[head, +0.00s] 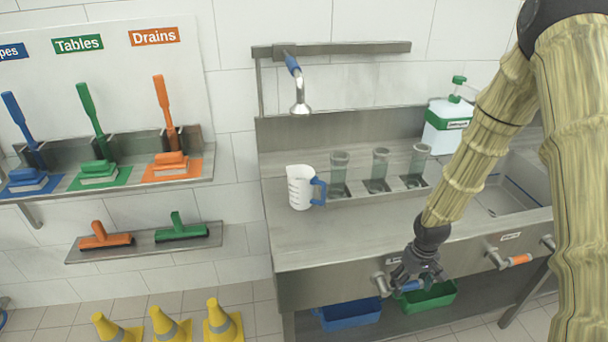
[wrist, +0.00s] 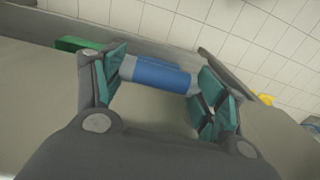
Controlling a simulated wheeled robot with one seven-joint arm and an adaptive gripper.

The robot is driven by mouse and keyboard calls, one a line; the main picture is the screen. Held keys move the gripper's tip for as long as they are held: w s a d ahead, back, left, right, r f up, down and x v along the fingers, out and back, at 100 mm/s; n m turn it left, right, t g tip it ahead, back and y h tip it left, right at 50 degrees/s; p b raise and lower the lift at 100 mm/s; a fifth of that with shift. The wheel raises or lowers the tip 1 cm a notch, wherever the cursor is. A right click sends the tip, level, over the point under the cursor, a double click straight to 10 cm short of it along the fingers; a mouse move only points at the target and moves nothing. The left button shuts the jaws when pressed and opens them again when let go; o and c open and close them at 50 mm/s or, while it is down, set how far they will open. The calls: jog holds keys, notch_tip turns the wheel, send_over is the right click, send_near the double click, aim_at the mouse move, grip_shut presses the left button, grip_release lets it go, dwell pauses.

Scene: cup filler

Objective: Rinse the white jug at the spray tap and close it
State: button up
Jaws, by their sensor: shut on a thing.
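The white jug (head: 300,188) with a blue handle stands upright on the steel counter, below the spray tap (head: 299,96) in the head view. No water stream shows at the nozzle. My gripper (head: 416,280) is at the counter's front face, shut on the blue-gripped tap lever (head: 409,286). In the wrist view the blue lever grip (wrist: 160,74) lies between the two teal-padded fingers of my gripper (wrist: 163,84). My fingers partly hide the lever in the head view, and its exact angle is hard to tell.
Several clear beakers (head: 380,168) stand right of the jug. A soap bottle (head: 446,125) and a sink (head: 508,190) are further right. An orange-gripped lever (head: 519,259) is on the front face. Blue (head: 350,314) and green (head: 430,297) bins sit below. Brush racks hang left.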

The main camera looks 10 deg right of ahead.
jog(key=shift+f+y+p, duration=0.55)
jog(key=shift+y+p, duration=0.2)
jog(key=shift+y, duration=0.05)
jog(key=shift+d+f+y, duration=0.1)
jog(key=shift+f+y, duration=0.1)
jog(key=shift+y, duration=0.1)
jog(key=shift+f+y, duration=0.3)
jog(key=shift+y, duration=0.1)
jog(key=shift+f, duration=0.2)
jog(key=shift+f+y, duration=0.2)
jog(key=shift+y, duration=0.4)
jog(key=shift+w+r, duration=0.1)
jog(key=shift+r, duration=0.05)
dwell(2.7)
